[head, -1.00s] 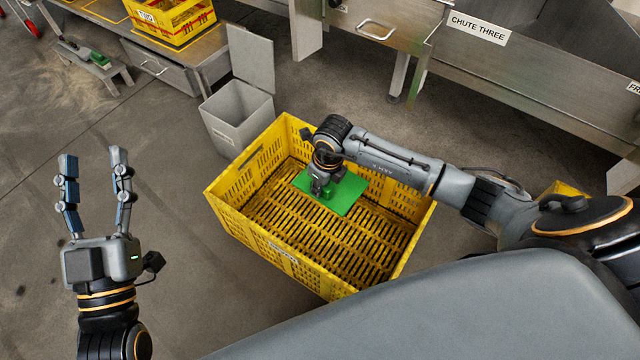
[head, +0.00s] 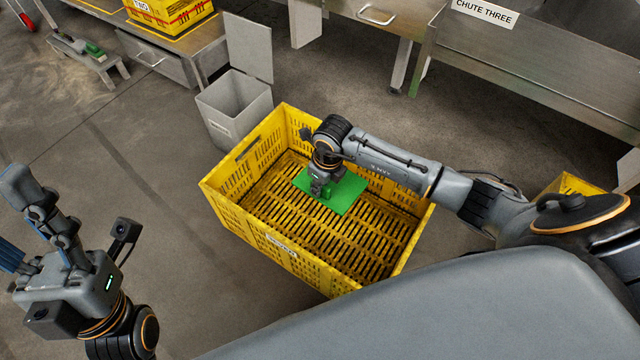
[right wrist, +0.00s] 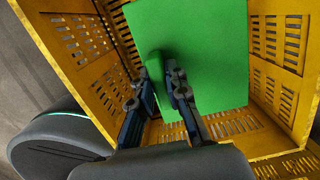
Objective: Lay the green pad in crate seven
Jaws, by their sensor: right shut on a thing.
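The green pad (head: 348,194) is a flat sheet with a raised green grip. It is inside the yellow slotted crate (head: 238,228), toward the back, lying about level with the crate floor. I cannot tell whether it touches the floor. The label on the crate's front is too small to read. My right gripper (head: 321,191) reaches down into the crate and is shut on the pad's grip. The right wrist view shows its fingers (right wrist: 162,78) at the green pad (right wrist: 215,50). My left gripper (head: 18,222) is empty, fingers apart, over the floor at left.
A grey lidded bin (head: 234,105) stands just behind the crate. A bench (head: 195,47) with another yellow crate (head: 172,17) is at the back left. The chute three machine (head: 520,70) stands at the back right. The floor left of the crate is clear.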

